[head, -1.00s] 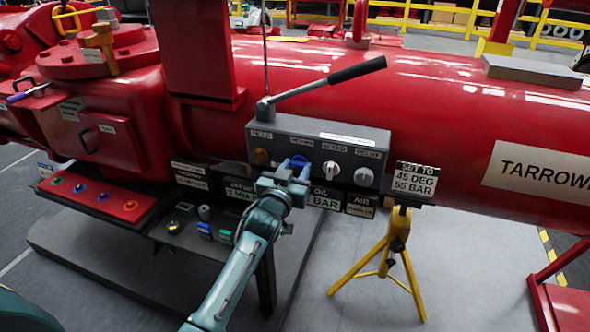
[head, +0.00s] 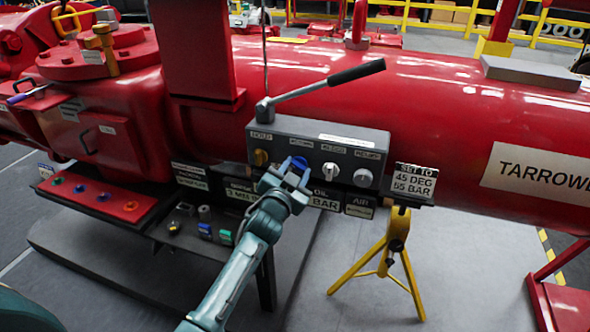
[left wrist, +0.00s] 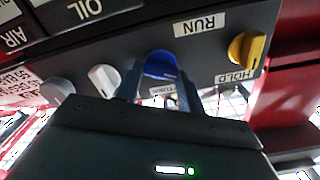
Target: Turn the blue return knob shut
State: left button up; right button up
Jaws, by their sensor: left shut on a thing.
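The blue knob (head: 298,162) sits on the front of the grey valve block (head: 318,138), between a yellow knob (head: 261,157) and a white knob (head: 330,171). My left gripper (head: 291,176) reaches it from below, with a finger on either side, shut on it. In the left wrist view the blue knob (left wrist: 160,66) shows between the two fingers of my left gripper (left wrist: 160,88). Its lower part is hidden there by the gripper. The exact angle of the knob is hard to tell. My right gripper is not in view.
A second pale knob (head: 363,177) is at the block's right end. A long lever with a black handle (head: 357,70) rises above the block. A sign on a yellow tripod (head: 396,232) stands to the right. A red button panel (head: 95,200) is at the left.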

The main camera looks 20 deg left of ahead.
pick_arm(q)
jog(key=m, duration=0.6)
jog(key=shift+f, duration=0.1)
jog(key=m, duration=0.5)
jog(key=shift+d+m, duration=0.1)
jog(key=shift+m, duration=0.2)
dwell(0.3)
jog(key=o, duration=1)
jog(key=s, duration=1.3)
jog(key=shift+a, duration=0.25)
